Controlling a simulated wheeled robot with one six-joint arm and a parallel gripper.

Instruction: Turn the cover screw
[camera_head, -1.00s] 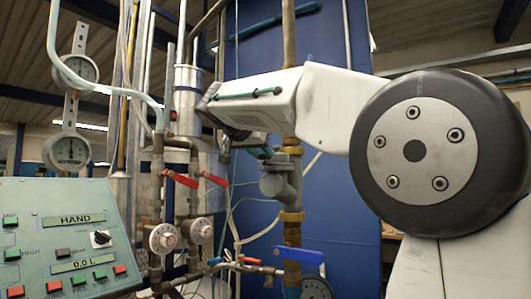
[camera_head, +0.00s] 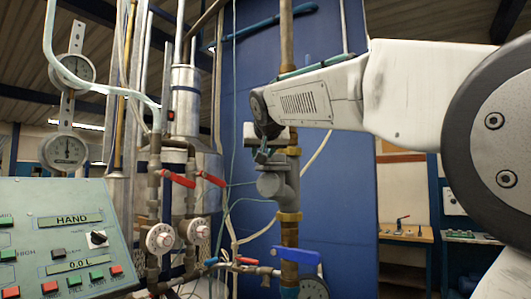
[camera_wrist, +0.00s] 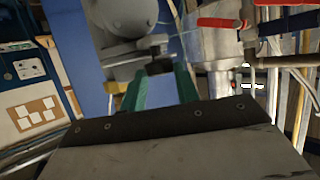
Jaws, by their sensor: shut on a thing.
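The grey meter body (camera_head: 272,185) sits on the vertical pipe in the middle of the head view. It also shows as a rounded grey housing (camera_wrist: 125,14) at the top of the wrist view. My gripper (camera_head: 262,157) is at the top of this body, small and partly hidden in the head view. In the wrist view its green fingers (camera_wrist: 164,80) point at the housing and stand on either side of a small dark screw (camera_wrist: 159,66). They are shut on it; the exact contact is hard to see.
A blue valve handle (camera_head: 297,254) is below the meter. Red valve handles (camera_head: 178,179) and dials are left of it, with thin cables nearby. A control panel (camera_head: 62,240) stands at the lower left. A blue wall (camera_head: 345,200) is behind.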

